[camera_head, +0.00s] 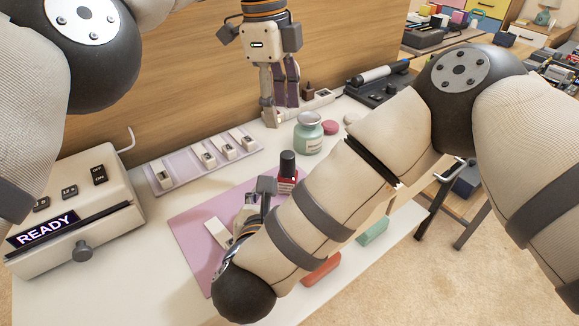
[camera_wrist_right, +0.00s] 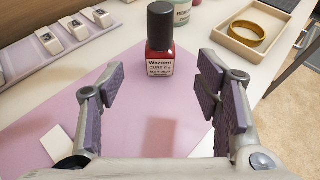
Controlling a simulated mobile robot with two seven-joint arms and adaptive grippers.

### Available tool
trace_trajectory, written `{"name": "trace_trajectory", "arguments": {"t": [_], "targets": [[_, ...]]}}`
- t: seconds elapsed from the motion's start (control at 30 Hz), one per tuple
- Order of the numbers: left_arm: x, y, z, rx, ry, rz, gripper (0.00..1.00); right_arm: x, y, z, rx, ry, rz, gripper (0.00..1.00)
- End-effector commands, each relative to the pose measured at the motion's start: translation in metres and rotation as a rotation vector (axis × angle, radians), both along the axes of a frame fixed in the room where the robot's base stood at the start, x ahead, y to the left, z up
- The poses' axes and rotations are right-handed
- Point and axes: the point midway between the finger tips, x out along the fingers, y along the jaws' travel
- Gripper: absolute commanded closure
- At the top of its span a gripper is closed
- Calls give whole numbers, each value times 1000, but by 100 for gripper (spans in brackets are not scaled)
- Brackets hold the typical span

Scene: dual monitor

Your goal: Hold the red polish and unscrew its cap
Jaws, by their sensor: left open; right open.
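The red polish (camera_head: 287,184) stands upright on the pink mat (camera_head: 192,228), with its tall black cap (camera_head: 287,162) on. In the right wrist view the red polish (camera_wrist_right: 160,64) with a white label stands just beyond and between my right fingertips. My right gripper (camera_wrist_right: 158,84) is open and empty, with the mat visible between its fingers. In the head view my right gripper (camera_head: 264,192) is low beside the polish, partly hidden by its own arm. My left gripper (camera_head: 280,105) is open, pointing down near the back of the table, apart from the polish.
A green jar (camera_head: 308,134) stands behind the polish. A lilac rack (camera_head: 205,163) with several small pieces lies at the back left. The machine reading READY (camera_head: 75,220) stands at the left. A tray with a gold bracelet (camera_wrist_right: 248,33) lies to the right in the wrist view.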

Motion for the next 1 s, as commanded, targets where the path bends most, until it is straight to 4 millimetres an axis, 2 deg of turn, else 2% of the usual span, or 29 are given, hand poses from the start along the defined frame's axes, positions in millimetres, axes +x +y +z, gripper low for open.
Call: {"name": "trace_trajectory", "arguments": {"t": [0.2, 0.4, 0.53, 0.77, 1.0], "targets": [[0, 0, -1, 0, 0, 1, 49, 50, -9, -20, -3, -4, -2, 42], [0, 0, 0, 0, 0, 1, 49, 80, -13, -33, -2, -2, -1, 42], [0, 0, 0, 0, 0, 1, 49, 87, -14, -36, -2, -1, 1, 42], [0, 0, -1, 0, 0, 1, 49, 88, -14, -36, -3, 0, 1, 42], [0, 0, -1, 0, 0, 1, 49, 87, -14, -36, -2, 0, 1, 96]]}}
